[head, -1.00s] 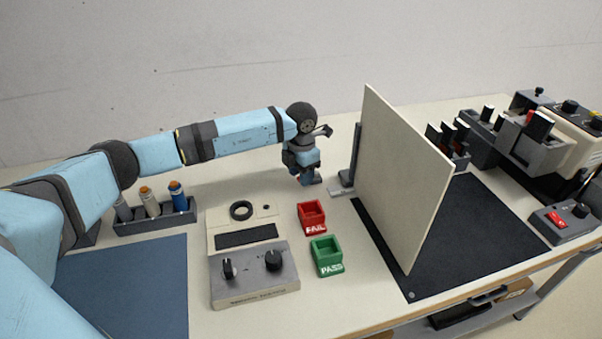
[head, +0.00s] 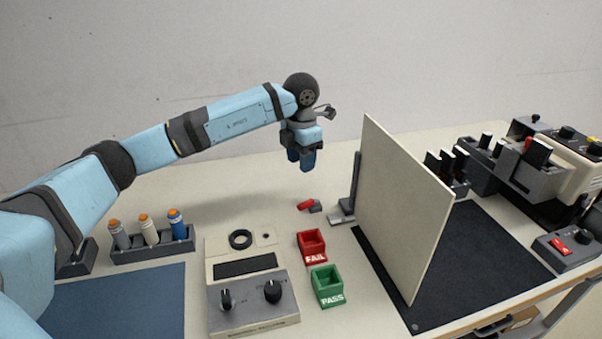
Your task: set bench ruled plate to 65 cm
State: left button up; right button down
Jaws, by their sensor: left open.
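A tall beige plate (head: 395,205) stands upright on the bench, seen at an angle. No ruling or number can be read on the side facing me, and its far side is hidden. A dark upright bracket with a pale foot (head: 341,219) stands at its left edge. A small red and grey piece (head: 308,205) lies on the bench left of that foot. My left gripper (head: 301,162) is open and points down above the bench, apart from the plate and the red piece. My right gripper is not in view.
A red FAIL bin (head: 312,260) and a green PASS bin (head: 328,299) stand before the plate. A control box (head: 253,312) and a rack of bottles (head: 181,243) are on the left. A black mat (head: 480,250) lies right of the plate, with machines behind it.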

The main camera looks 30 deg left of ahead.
aim_at(401, 208)
jog(key=k+l, duration=0.75)
jog(key=k, duration=0.1)
